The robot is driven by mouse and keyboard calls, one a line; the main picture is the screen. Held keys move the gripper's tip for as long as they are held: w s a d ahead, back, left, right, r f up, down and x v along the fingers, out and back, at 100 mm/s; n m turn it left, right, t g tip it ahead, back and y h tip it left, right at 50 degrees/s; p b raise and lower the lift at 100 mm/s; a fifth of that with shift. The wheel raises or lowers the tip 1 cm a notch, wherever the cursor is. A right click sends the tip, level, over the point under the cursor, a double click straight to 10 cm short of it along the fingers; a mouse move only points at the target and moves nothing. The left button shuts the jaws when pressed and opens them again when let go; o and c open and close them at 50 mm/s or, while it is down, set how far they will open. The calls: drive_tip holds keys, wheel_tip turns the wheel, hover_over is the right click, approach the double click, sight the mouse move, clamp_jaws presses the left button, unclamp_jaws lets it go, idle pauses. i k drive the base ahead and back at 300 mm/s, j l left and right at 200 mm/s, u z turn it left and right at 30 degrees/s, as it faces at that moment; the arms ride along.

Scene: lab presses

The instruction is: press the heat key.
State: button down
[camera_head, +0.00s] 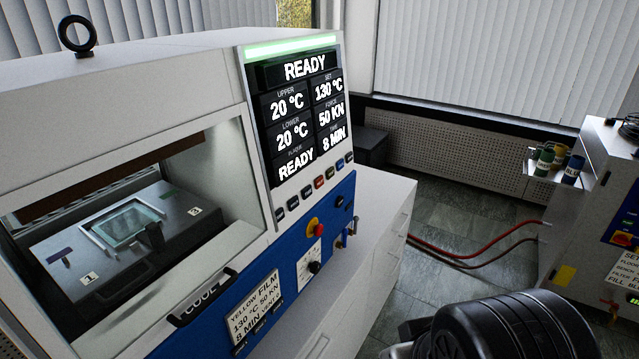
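A white and blue lab press (140,90) fills the left side of the view. Its display (300,105) reads READY, upper 20 °C, lower 20 °C, set 130 °C, force 50 KN and time 8 MIN. A slanted row of small keys (306,190) runs below the display. One key is red (319,182); the others look dark or blue. The key labels are too small to read, so I cannot tell which is the heat key. A black rounded part of my arm shows at the bottom right, apart from the keys. My gripper's fingers are not in view.
The press window shows a plate inside. A second machine (612,170) stands at right, with hoses (470,253) across the floor between.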

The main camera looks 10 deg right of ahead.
sight(318, 182)
drive_tip(key=i+l+u, duration=0.3)
drive_tip(key=l, duration=0.35)
drive_tip(key=i+l+u, duration=0.15)
drive_tip(key=l, duration=0.2)
drive_tip(key=i, duration=0.05)
